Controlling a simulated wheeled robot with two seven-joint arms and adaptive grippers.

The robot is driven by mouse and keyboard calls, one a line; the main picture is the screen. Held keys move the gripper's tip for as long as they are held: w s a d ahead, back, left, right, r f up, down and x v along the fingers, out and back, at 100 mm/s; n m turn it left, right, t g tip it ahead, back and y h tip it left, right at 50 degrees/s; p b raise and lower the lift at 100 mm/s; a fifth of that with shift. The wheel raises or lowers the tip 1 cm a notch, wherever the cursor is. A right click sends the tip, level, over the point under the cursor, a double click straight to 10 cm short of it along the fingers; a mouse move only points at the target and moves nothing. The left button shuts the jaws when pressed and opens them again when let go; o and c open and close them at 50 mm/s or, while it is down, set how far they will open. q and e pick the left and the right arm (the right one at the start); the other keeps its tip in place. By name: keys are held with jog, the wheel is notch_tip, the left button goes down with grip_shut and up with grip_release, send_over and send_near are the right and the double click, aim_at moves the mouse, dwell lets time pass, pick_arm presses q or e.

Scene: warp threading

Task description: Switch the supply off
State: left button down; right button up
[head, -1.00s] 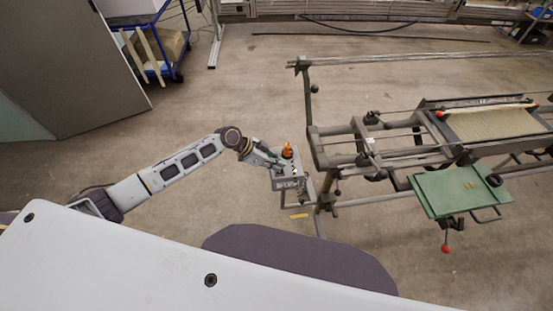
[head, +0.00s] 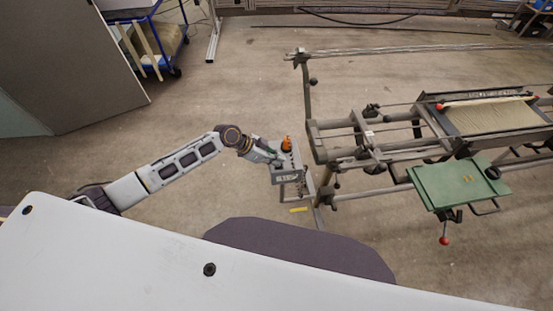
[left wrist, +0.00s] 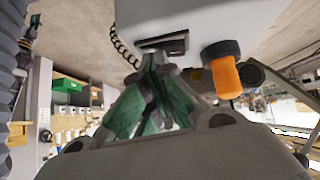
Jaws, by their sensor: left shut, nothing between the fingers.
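The supply is a small grey box (head: 288,176) on a stand at the left end of the loom frame, with an orange knob (head: 286,143) at its far edge. In the left wrist view the box (left wrist: 198,22) fills the top middle, with the orange knob (left wrist: 225,75) to the right and a dark recessed part (left wrist: 163,46) in its face. My left gripper (head: 276,163) is shut and empty at the box's left side. Its fingertips (left wrist: 157,62) are just below the dark part; whether they touch cannot be told. My right gripper is not in view.
The loom frame (head: 345,155) stands just right of the box, with a green tray (head: 450,186) further right. A grey panel (head: 75,60) and a blue cart (head: 150,40) stand at the back left. Floor is clear between them and my arm.

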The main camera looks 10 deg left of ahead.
pick_arm(q)
jog(key=shift+w+a+f, duration=0.1)
jog(key=shift+a, duration=0.05)
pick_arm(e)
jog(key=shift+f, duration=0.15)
pick_arm(q)
jog(key=shift+w+a+b, duration=0.25)
jog(key=shift+w+b, duration=0.3)
jog(key=shift+w, duration=0.1)
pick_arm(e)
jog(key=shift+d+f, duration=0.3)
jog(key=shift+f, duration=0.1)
pick_arm(q)
jog(key=shift+r, duration=0.25)
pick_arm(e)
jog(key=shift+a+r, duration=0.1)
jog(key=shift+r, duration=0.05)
